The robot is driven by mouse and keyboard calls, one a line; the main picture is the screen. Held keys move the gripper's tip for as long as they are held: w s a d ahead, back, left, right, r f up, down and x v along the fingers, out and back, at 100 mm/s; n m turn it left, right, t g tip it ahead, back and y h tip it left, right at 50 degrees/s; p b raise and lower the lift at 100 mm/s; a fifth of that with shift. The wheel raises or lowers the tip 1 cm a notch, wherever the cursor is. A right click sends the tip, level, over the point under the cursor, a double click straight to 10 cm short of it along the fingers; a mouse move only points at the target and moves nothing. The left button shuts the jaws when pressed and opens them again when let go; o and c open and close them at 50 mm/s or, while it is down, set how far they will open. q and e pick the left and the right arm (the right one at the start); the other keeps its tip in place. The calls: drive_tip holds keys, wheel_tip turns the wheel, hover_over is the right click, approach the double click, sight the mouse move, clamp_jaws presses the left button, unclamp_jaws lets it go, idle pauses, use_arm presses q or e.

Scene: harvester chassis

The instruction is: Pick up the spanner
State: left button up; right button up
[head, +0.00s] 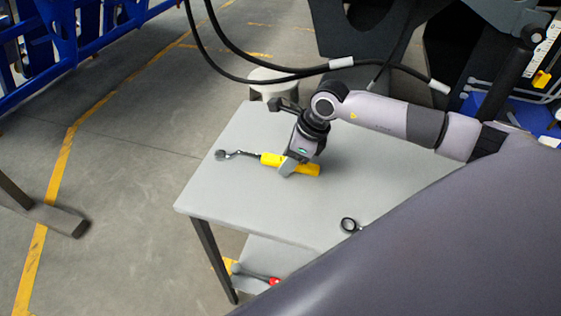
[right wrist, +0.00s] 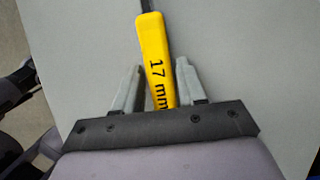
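The spanner lies flat on the grey table (head: 225,190), with its yellow handle (head: 310,169) to the right and its dark metal head (head: 222,155) to the left. My right gripper (head: 291,168) is down over the handle. In the right wrist view, the yellow handle (right wrist: 153,45) reads "17 mm" and runs between the two grey fingertips of my right gripper (right wrist: 159,75). The fingers are apart, with narrow gaps on both sides of the handle. The spanner's head is outside the wrist view. My left gripper is not in view.
A small black ring-shaped item (head: 349,225) lies near the table's right front. A red-ended tool (head: 273,281) lies on the lower shelf. A white round object (head: 268,78) stands behind the table. Black cables (head: 250,78) hang behind my right arm.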

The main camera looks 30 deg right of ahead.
clamp_jaws()
drive_tip(key=shift+r, duration=0.15)
wheel_tip(320, 180, up, 20)
idle(0.4)
drive_tip(key=shift+c, duration=2.4)
unclamp_jaws()
clamp_jaws()
